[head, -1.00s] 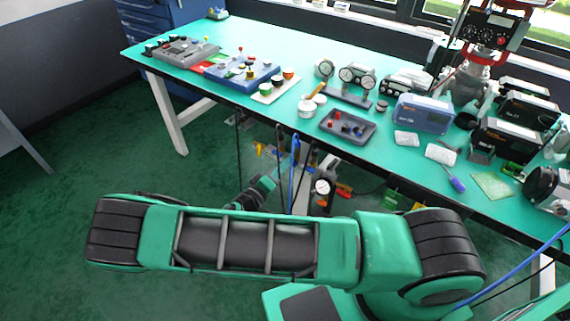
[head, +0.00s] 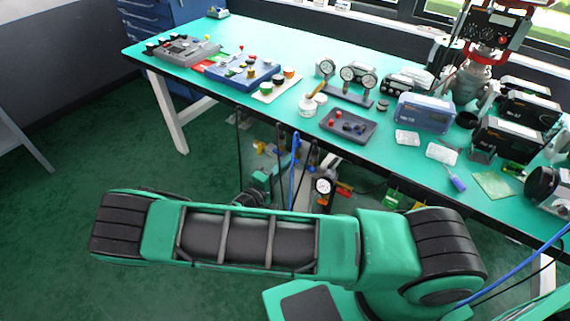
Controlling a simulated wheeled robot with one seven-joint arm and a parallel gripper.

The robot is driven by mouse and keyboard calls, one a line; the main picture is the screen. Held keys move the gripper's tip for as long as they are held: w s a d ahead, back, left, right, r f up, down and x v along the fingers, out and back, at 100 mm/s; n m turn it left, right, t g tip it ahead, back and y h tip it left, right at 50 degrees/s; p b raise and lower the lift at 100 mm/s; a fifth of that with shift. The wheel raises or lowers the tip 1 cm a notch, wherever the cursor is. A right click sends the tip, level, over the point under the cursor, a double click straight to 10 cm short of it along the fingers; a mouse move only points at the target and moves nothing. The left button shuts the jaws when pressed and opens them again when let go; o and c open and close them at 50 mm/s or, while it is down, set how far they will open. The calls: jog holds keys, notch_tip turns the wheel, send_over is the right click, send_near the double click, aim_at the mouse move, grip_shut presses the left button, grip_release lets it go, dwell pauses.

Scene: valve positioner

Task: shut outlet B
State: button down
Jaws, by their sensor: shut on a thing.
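Under the bench's front edge, several small valve parts and fittings show, with yellow pieces (head: 262,148) at the left and red and orange pieces (head: 344,189) at the right. I cannot read any labels, so I cannot tell which is outlet B. A round white-faced gauge (head: 323,186) stands between them. My arm crosses the foreground, and its green wrist section reaches in below the bench. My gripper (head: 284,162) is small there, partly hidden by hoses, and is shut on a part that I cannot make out. Its fingertips are not clear.
The green-topped bench (head: 300,52) carries control boxes, gauges, a grey tray (head: 348,127) and a blue instrument (head: 424,113). Blue (head: 295,172) and black hoses hang from its front edge near my wrist. A table leg (head: 166,112) stands left.

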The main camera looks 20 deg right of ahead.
jog(key=shift+w+a+f, duration=0.1)
jog(key=shift+a+f, duration=0.05)
jog(key=c, duration=1.9)
grip_release()
jog(key=shift+o, duration=0.2)
jog(key=v, duration=1)
jog(key=shift+s+a, duration=0.25)
